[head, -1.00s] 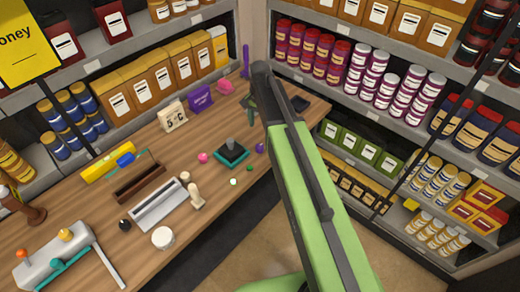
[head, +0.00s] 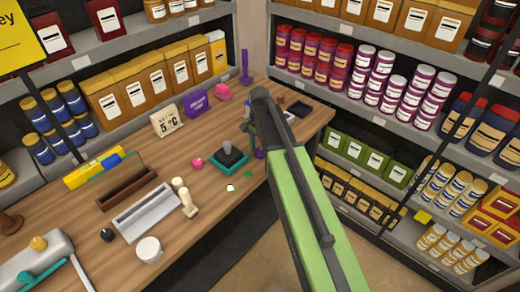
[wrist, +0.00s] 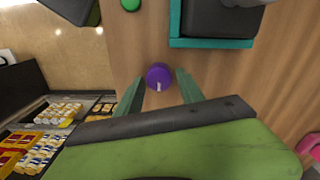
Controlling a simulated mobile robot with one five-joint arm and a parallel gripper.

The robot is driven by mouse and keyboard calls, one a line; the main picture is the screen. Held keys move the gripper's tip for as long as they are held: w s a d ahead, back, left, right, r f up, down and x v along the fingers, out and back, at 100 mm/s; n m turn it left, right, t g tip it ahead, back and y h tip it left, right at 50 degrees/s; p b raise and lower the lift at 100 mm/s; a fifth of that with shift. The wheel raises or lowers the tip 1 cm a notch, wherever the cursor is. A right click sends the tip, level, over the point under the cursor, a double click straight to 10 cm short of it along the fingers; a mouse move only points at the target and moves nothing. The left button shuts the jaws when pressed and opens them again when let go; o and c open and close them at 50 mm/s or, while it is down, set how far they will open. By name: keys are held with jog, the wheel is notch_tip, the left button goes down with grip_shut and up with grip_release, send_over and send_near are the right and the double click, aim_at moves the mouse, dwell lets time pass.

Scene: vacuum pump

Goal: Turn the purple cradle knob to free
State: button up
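The purple cradle knob (wrist: 158,76) shows in the wrist view as a round knob with a small white mark near its lower edge. In the head view the knob (head: 259,153) is partly hidden, to the right of the teal-based cradle (head: 229,161). The cradle (wrist: 212,43) also shows at the top of the wrist view. My gripper (wrist: 160,77) is open, with a finger on each side of the knob and visible gaps between. In the head view my gripper (head: 251,132) is just above the knob, mostly behind my arm.
A green button (wrist: 130,4) is near the knob in the wrist view. On the wooden counter (head: 215,215) are a pink knob (head: 197,162), a grey tray (head: 151,210), a white jar (head: 148,249) and a black tray (head: 299,109). Stocked shelves stand behind and right.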

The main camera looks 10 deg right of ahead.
grip_shut()
jog(key=shift+d, duration=0.1)
jog(key=n, duration=0.4)
jog(key=shift+a+n, duration=0.2)
jog(key=shift+n, duration=0.1)
jog(key=n, duration=0.4)
jog(key=shift+n, duration=0.3)
jog(key=n, duration=0.4)
jog(key=shift+n, duration=2.3)
